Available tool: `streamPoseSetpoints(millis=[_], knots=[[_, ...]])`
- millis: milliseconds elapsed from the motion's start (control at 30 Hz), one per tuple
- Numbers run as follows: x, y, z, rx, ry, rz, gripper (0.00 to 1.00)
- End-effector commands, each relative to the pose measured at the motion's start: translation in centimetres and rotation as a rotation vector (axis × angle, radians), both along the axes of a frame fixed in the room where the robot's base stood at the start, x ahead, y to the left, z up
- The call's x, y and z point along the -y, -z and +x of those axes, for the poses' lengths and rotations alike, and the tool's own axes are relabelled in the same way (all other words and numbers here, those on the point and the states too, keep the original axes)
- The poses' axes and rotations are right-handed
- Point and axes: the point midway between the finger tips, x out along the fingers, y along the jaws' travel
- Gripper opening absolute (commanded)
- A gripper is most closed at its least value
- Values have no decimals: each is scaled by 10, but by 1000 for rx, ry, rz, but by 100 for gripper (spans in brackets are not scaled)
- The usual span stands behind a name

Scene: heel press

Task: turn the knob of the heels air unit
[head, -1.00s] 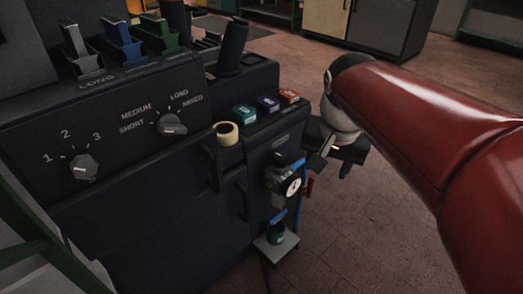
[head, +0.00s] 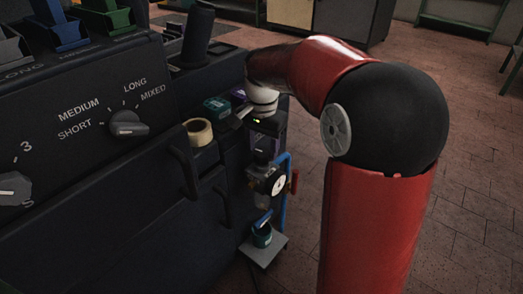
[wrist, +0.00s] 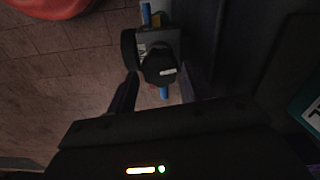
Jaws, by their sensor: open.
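The heels air unit (head: 262,180) is mounted on the right end of the dark machine, with a round white gauge (head: 279,184) and blue pipe (head: 288,164). In the wrist view its dark knob (wrist: 160,68) with a pale mark shows from above. My gripper (wrist: 158,80) points down above the unit, open and empty. In the wrist view its two dark fingers lie to the left and right of the knob. I cannot tell how far above the knob they are. In the head view the gripper body hides part of the unit's top.
The machine's front has selector knobs (head: 128,124) and dark handles (head: 184,172). A tape roll (head: 199,132) and a teal box (head: 217,107) sit on its ledge. A red lever (head: 295,182) is right of the gauge. A small grey shelf (head: 263,250) is below. Floor is free to the right.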

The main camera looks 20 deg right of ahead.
Motion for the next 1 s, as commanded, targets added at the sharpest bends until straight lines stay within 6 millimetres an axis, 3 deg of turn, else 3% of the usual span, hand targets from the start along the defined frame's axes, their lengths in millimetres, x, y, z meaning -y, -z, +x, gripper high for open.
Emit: streamPoseSetpoints(millis=[100,367,633,1000], knots=[[0,9,0,0,-1,0,52],[0,11,0,1,-1,0,52],[0,10,0,1,-2,0,20],[0,8,0,1,-65,-1,20]])
